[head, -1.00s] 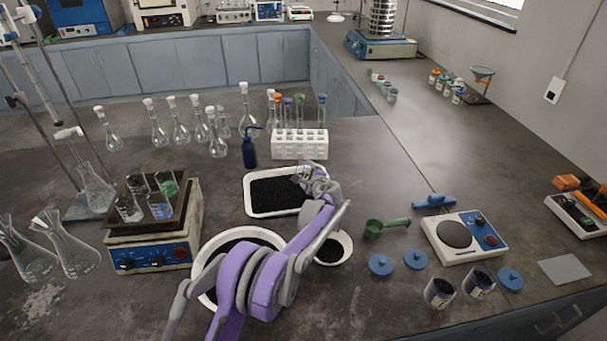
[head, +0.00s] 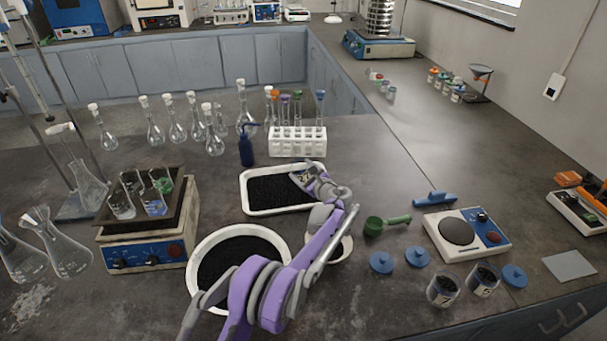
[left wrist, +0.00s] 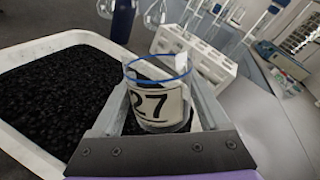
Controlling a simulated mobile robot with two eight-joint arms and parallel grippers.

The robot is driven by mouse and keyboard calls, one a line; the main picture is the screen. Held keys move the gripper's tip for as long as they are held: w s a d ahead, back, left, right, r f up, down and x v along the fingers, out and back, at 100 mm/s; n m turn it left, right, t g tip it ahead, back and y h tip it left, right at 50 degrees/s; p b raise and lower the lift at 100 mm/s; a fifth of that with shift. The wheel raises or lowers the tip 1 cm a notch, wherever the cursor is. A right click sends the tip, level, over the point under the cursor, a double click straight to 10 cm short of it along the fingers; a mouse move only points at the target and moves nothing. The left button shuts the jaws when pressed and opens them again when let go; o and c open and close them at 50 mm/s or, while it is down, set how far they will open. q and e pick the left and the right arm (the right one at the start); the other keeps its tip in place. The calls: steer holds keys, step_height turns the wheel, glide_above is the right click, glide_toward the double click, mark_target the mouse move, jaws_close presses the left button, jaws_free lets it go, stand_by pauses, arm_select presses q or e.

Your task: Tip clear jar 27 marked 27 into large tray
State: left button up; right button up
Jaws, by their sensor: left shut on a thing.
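The clear jar 27 (left wrist: 158,104) has a blue rim and a white label marked 27. My left gripper (head: 312,181) is shut on it, with one finger on each side of the jar in the left wrist view. In the head view the jar (head: 301,179) appears tilted over the right part of the large tray (head: 262,212), a white rectangular tray filled with black granules. The tray also shows at the left of the left wrist view (left wrist: 28,150). What is inside the jar cannot be made out. My right gripper is out of view.
A white test tube rack (head: 297,142) and a blue bottle (head: 246,151) stand behind the tray. A large round bowl (head: 194,270) of black granules is in front, and a smaller bowl (head: 346,247) is partly behind my arm. A green scoop (head: 388,222) lies to the right.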

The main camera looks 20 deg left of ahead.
arm_select(q)
steer(key=shift+s+a+f+m+y+b, duration=0.15)
steer(key=shift+m+y+b, duration=0.2)
steer(key=shift+m, duration=0.35)
steer(key=shift+s+a+f+m+y+b, duration=0.1)
steer(key=shift+a+m+y+b, duration=0.15)
steer(key=shift+m+b, duration=0.3)
steer(key=shift+a+f+m+y+b, duration=0.1)
steer(key=shift+m+y+b, duration=0.2)
steer(key=shift+m+b, duration=0.25)
steer(key=shift+s+a+r+m+t, duration=0.1)
steer(key=shift+a+r+m+t, duration=0.05)
steer(key=shift+m+t, duration=0.3)
steer(key=shift+r+m, duration=0.1)
steer(key=shift+m, duration=0.15)
steer(key=shift+r, duration=0.1)
